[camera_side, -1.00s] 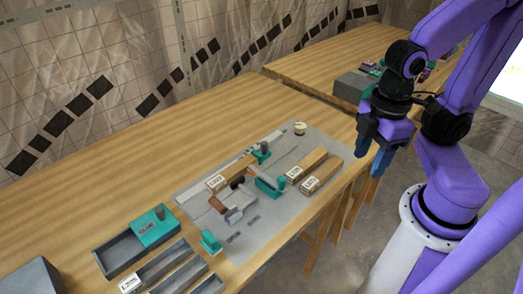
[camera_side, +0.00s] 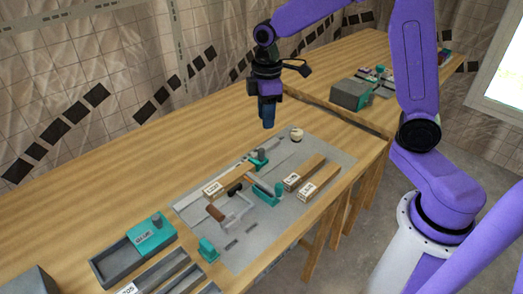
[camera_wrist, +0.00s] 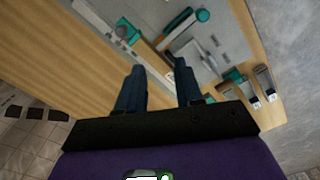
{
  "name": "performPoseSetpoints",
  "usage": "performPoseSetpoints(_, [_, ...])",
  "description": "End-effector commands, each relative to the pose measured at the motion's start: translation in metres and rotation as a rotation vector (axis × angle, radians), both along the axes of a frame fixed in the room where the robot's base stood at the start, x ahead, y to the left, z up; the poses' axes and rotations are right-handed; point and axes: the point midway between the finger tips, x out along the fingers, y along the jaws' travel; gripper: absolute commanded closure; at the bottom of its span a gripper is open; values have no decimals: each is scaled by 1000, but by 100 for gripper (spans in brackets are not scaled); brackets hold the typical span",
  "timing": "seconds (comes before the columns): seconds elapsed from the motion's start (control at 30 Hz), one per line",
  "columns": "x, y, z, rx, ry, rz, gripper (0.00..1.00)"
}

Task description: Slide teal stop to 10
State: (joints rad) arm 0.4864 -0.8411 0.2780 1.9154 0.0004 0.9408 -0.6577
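Several teal pieces stand on the grey work mat (camera_side: 285,228); I cannot tell from lettering which is the stop. One teal block with a dark knob (camera_side: 258,158) sits at the back beside a long pale rail (camera_side: 190,200). A teal piece (camera_side: 268,192) is mid-mat, and a small teal block (camera_side: 207,248) is near the front left. No readable 10 mark shows. My gripper (camera_side: 268,122) hangs above the table behind the mat, apart from everything. In the wrist view my gripper (camera_wrist: 158,70) is open and empty, with teal parts (camera_wrist: 127,31) beyond its fingers.
Labelled wooden bars (camera_side: 319,183) lie on the mat's right side. A brown-handled tool (camera_side: 215,212) lies mid-mat. The table's back left is bare wood.

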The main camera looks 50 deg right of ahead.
Motion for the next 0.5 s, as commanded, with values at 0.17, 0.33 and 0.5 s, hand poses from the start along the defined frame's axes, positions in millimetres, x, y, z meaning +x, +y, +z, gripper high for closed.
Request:
performPoseSetpoints(0.17, [45,-30,-14,-3,7,-21,64])
performPoseSetpoints(0.33, [66,-50,-21,-3,8,-28,64])
performPoseSetpoints(0.5, [71,-56,-27,-3,8,-28,64])
